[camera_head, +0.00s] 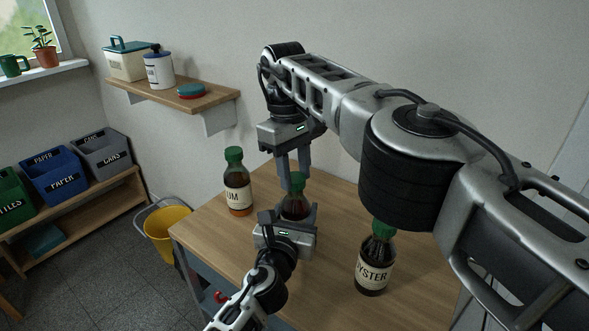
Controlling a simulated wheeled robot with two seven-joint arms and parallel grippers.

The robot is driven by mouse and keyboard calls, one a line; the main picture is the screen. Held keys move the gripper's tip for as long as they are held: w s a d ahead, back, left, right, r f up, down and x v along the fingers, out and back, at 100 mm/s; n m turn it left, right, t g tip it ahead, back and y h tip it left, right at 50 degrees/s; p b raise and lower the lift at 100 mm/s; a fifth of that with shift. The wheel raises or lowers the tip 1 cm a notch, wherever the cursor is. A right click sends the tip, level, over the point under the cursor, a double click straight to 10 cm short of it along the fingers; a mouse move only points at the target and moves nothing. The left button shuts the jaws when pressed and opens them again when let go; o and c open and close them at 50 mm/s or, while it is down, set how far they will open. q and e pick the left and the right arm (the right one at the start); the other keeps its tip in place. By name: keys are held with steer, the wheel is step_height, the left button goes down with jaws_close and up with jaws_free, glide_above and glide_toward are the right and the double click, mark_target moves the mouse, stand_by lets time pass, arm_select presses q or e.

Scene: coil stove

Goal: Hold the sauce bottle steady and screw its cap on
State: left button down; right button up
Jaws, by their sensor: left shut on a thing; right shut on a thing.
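A dark sauce bottle (295,207) stands upright near the middle of the wooden table, its lower part hidden behind my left gripper (288,218). My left gripper comes from the near side and is shut on the bottle's body. A green cap (297,182) is at the top of the bottle's neck. My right gripper (293,178) points straight down from above and is shut on the green cap. I cannot tell whether the cap is seated on the thread.
A bottle with a green cap and a label ending in "UM" (237,188) stands left on the table (225,236). An "OYSTER" bottle (372,275) stands at the right, partly behind my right arm. A yellow bucket (168,232) is on the floor left of the table.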

arm_select(q)
steer(key=shift+f, duration=0.1)
arm_select(e)
steer(key=o, duration=1)
steer(key=shift+c, duration=0.2)
steer(key=shift+c, duration=0.4)
